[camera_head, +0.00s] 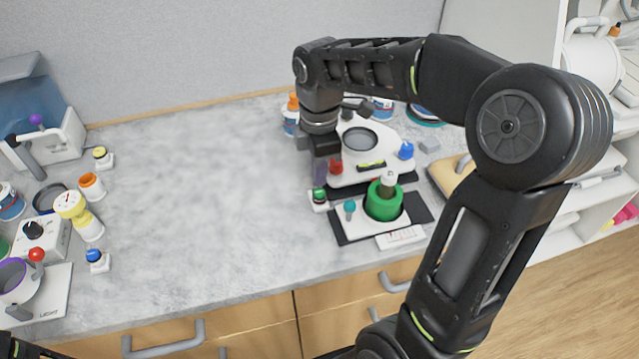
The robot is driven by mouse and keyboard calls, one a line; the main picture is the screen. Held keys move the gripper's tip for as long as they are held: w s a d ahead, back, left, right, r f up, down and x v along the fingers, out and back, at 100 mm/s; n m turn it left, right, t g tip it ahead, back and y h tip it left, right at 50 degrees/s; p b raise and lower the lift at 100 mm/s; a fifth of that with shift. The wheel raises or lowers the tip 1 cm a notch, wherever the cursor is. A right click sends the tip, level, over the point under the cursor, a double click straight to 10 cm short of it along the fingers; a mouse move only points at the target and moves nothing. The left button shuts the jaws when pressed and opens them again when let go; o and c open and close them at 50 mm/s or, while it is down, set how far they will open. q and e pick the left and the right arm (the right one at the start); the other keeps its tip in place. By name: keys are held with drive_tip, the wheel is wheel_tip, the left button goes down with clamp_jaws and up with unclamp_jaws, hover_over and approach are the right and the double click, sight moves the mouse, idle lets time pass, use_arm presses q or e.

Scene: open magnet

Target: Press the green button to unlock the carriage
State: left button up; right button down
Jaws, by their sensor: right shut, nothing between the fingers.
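The green button (319,194) is a small green cap on a white base on the grey counter, right of the middle in the head view. My right gripper (320,180) reaches down over it from above. It is shut and empty, with its fingertips at the button's top. I cannot tell whether they touch it or press it down. A white device with a green ring (383,203) stands to the right of the button on a dark plate. I cannot tell which part is the carriage.
Behind the button stands a white device with a round dark plate (361,139) and red and blue knobs. A blue button (97,256), a yellow button (101,154), jars and other devices stand at the left. The counter's middle is clear.

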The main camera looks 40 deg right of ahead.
sight(320, 192)
drive_tip(key=shift+r+p, duration=1.15)
drive_tip(key=shift+r, duration=0.7)
drive_tip(key=shift+f, duration=0.1)
